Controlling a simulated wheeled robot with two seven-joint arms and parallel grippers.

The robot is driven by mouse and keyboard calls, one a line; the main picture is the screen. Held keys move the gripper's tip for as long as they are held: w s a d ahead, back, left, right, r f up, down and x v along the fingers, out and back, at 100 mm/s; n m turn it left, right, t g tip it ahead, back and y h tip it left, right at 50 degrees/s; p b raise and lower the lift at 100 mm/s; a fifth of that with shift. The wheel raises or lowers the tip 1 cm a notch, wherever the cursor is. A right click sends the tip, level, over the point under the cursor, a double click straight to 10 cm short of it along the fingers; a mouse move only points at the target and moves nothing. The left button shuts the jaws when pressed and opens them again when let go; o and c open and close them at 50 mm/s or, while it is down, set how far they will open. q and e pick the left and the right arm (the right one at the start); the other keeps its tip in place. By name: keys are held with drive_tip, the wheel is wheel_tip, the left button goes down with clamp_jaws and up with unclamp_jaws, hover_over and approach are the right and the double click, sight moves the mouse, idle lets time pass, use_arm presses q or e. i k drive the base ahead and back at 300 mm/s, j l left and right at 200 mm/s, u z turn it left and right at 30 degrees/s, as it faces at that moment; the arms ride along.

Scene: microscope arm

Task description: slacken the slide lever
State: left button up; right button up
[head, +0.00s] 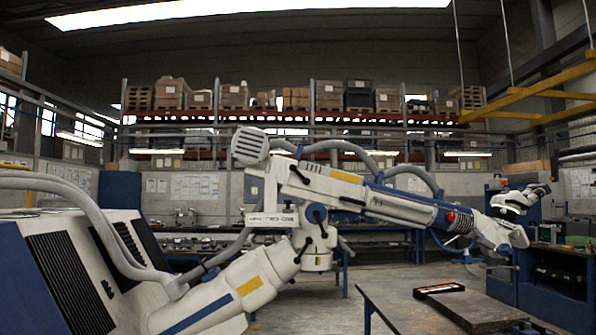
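A large white and blue jointed arm (390,203) spans the middle of the head view, rising from a lower link (235,290) at the left to a white head (515,202) at the right. A red knob (451,217) sits farther along the arm. Neither of my grippers can be made out.
A white and blue vented housing (70,270) with grey hoses fills the lower left. A workbench (400,308) with a black-framed tray (439,290) stands at the lower right, near a blue cabinet (558,280). Open floor lies below the arm.

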sight(292, 168)
drive_tip(key=i+j+z, duration=0.15)
drive_tip(key=z, duration=0.6)
drive_tip(key=i+j+z, duration=0.35)
drive_tip(key=j, duration=0.3)
drive_tip(key=i+j+z, duration=0.15)
drive_tip(key=j, duration=0.2)
drive_tip(key=i+j+z, duration=0.2)
drive_tip(key=j, duration=0.2)
drive_tip(key=i+j, duration=0.1)
drive_tip(key=j, duration=0.35)
drive_tip(key=i+j, duration=0.1)
drive_tip(key=j, duration=0.3)
drive_tip(key=i+j, duration=0.1)
drive_tip(key=j, duration=0.35)
